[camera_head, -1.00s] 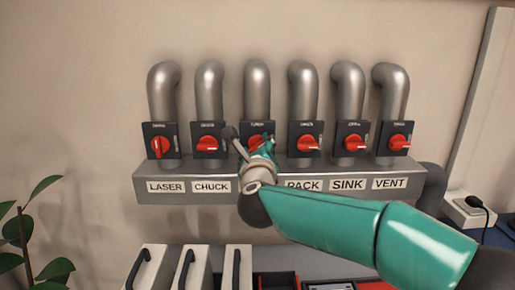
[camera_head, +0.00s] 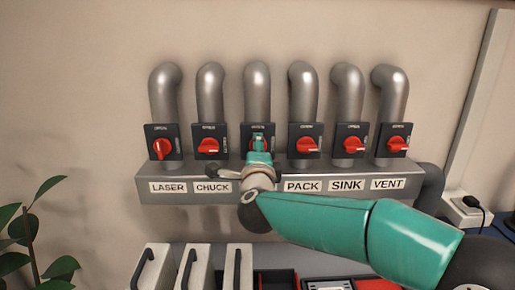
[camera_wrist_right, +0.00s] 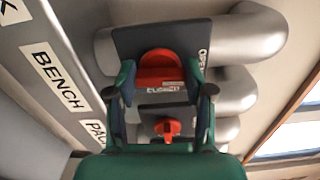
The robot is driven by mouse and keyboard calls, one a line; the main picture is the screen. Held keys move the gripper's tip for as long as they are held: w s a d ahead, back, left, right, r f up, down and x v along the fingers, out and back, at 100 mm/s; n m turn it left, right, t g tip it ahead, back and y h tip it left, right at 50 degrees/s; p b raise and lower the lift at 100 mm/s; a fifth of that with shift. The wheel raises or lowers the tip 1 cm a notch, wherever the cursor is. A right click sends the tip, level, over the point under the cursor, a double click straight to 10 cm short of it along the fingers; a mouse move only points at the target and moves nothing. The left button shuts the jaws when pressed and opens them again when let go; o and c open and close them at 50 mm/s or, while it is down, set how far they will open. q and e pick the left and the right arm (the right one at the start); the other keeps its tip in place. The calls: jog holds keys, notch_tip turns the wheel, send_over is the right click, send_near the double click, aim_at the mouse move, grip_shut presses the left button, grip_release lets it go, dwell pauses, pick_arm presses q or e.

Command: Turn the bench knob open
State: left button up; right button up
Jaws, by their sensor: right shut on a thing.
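The red bench knob (camera_wrist_right: 160,62) sits on a dark plate under a grey pipe, beside the BENCH label (camera_wrist_right: 55,78) in the right wrist view. My right gripper (camera_wrist_right: 160,76) is shut on this knob, one finger on each side. In the head view my right gripper (camera_head: 259,142) is upright at the third plate from the left, and it hides the knob and the BENCH label there. The knob's exact angle is hard to tell. The word OPEN shows on the plate's right edge in the wrist view. My left gripper is not in view.
The LASER knob (camera_head: 163,148) has its handle upright. The CHUCK knob (camera_head: 208,146), PACK knob (camera_head: 306,145), SINK knob (camera_head: 351,145) and VENT knob (camera_head: 396,145) lie sideways. A grey ledge (camera_head: 150,200) carries the labels. White handled binders (camera_head: 190,268) stand below; a plant (camera_head: 32,250) is at left.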

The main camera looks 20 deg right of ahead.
jog(key=shift+a+f+n, duration=0.15)
jog(key=shift+f+n, duration=0.15)
jog(key=shift+n, duration=0.2)
jog(key=o, duration=1.2)
jog(key=shift+c, duration=0.2)
jog(key=shift+r, duration=0.1)
jog(key=shift+r, duration=0.1)
jog(key=v, duration=1.2)
